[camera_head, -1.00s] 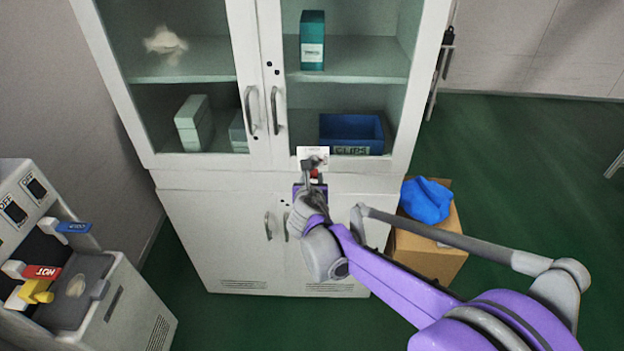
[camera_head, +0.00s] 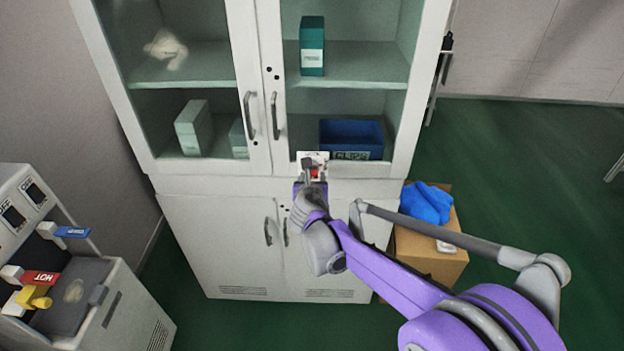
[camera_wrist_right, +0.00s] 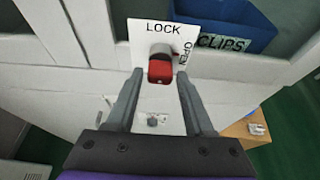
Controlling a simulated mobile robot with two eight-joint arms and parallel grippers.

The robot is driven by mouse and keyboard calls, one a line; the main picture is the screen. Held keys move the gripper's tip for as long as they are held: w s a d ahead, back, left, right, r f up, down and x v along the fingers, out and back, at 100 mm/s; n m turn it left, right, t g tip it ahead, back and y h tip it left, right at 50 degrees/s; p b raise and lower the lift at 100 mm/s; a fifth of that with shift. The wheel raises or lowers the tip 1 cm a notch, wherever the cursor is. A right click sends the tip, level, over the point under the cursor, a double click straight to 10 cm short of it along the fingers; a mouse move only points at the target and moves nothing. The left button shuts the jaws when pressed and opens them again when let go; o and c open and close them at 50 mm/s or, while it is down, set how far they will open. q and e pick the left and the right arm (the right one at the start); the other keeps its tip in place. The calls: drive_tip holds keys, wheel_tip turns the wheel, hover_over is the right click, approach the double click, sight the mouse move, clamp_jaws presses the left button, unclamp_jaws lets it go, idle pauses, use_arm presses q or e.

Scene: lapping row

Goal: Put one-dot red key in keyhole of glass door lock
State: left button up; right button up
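A white lock plate (camera_wrist_right: 142,36) marked LOCK and OPEN is on the cabinet front, below the right glass door; it also shows in the head view (camera_head: 321,157). A red key (camera_wrist_right: 160,72) is at the grey lock cylinder (camera_wrist_right: 161,49) on this plate, and looks seated in it. Its dots cannot be made out. My right gripper (camera_wrist_right: 159,76) is at the key, with one finger on each side of it. The fingers look apart, with small gaps beside the key. In the head view the gripper (camera_head: 313,178) partly covers the lock. My left gripper is out of view.
The white cabinet (camera_head: 185,215) has closed glass doors with a blue CLIPS bin (camera_head: 350,136) inside. A cardboard box (camera_head: 430,258) with a blue cloth (camera_head: 426,203) stands right of it. A dispenser (camera_head: 125,310) with coloured taps stands at left. Green floor is open at right.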

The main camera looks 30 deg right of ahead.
drive_tip(key=shift+o, duration=1.3)
drive_tip(key=shift+a, duration=0.1)
drive_tip(key=p+v, duration=0.1)
drive_tip(key=v, duration=0.9)
drive_tip(key=shift+s+a+r, duration=0.15)
drive_tip(key=shift+s+r, duration=0.05)
drive_tip(key=shift+s, duration=0.1)
